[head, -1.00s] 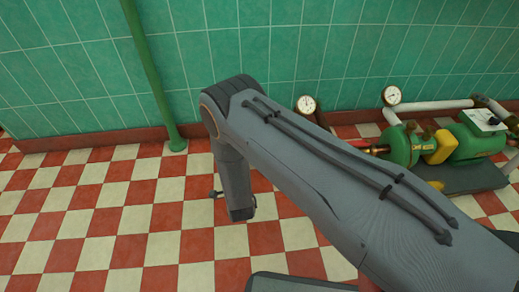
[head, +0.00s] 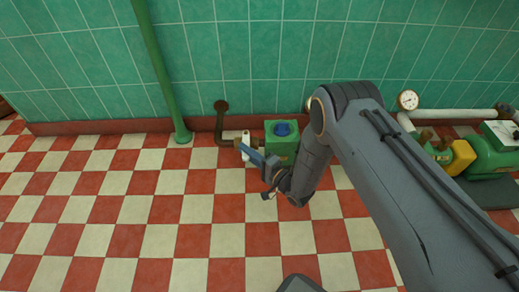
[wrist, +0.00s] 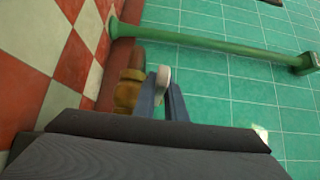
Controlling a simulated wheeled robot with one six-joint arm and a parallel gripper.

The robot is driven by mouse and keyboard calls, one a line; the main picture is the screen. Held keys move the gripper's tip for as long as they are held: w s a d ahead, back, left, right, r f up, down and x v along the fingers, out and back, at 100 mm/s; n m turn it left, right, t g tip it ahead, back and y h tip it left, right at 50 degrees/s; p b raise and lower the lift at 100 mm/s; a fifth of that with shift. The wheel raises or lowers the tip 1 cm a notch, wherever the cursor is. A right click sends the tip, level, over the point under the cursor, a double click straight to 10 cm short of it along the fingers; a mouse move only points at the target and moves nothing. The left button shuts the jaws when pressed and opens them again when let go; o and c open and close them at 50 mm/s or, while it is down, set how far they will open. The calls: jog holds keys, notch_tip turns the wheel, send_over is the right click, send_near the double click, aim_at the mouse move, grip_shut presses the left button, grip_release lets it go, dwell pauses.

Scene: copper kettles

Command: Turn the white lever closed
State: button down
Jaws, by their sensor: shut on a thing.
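The white lever (head: 246,136) stands on a pipe low by the wall, left of a green box. In the wrist view the lever's rounded white end (wrist: 164,75) shows between my two blue-grey fingers. My gripper (head: 247,150) is shut on the lever; it also shows in the wrist view (wrist: 163,92). A brass valve body (wrist: 127,91) sits just left of the fingers there. The lower part of the lever is hidden by the fingers.
A green box (head: 281,151) with a blue knob (head: 282,129) stands right of the lever. A brown pipe (head: 220,124) bends out of the wall at left. A green upright pipe (head: 163,75) is further left. The checkered floor in front is clear.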

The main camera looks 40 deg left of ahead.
jog(key=shift+s+d+f+g, duration=0.1)
jog(key=shift+s+g, duration=0.15)
jog(key=shift+g, duration=0.05)
jog(key=c, duration=2.1)
grip_release()
jog(key=shift+w, duration=0.1)
jog(key=shift+w+d, duration=0.1)
jog(key=d, duration=0.2)
jog(key=d+p, duration=0.1)
jog(key=d, duration=0.2)
jog(key=d+p, duration=0.1)
jog(key=d, duration=0.1)
jog(key=shift+s+d, duration=0.3)
